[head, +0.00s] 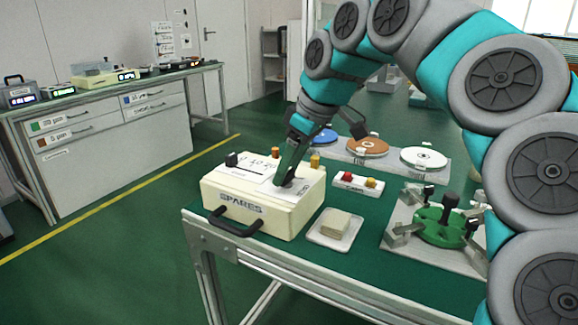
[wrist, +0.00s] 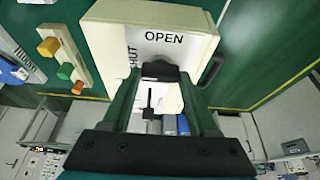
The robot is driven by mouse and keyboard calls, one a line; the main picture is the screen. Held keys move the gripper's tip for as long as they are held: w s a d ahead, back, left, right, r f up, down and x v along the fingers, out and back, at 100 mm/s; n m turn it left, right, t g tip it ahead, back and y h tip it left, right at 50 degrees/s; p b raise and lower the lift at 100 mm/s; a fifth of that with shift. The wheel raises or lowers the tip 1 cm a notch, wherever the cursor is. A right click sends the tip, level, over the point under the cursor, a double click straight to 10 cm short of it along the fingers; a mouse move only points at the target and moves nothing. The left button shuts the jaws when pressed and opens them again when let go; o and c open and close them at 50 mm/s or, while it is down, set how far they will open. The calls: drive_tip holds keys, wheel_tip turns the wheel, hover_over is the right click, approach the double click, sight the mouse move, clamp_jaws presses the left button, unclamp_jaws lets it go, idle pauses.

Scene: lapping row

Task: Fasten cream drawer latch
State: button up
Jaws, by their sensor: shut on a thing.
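The cream drawer unit (head: 250,212), marked SPARES, stands on the green bench with a dark handle (head: 234,226) on its front. Its top carries a white plate (head: 246,170) with lettering; in the wrist view the plate (wrist: 172,52) reads OPEN, with SHUT lettered sideways at its left. My gripper (head: 288,182) points down at the top of the unit. In the wrist view its fingers (wrist: 160,76) close around a small dark knob (wrist: 160,70), which looks like the latch. The fingers hide much of the latch, so its exact setting cannot be told.
A tray with a pale block (head: 334,224) sits right of the unit. Behind it are a small block with red and yellow knobs (head: 357,183) and several discs (head: 367,147). A green fixture (head: 440,224) stands farther right. The aisle floor at left is clear.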

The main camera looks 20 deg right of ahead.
drive_tip(key=o, duration=1.4)
drive_tip(key=shift+r, duration=0.1)
drive_tip(key=shift+v, duration=3.8)
drive_tip(key=shift+s, duration=0.1)
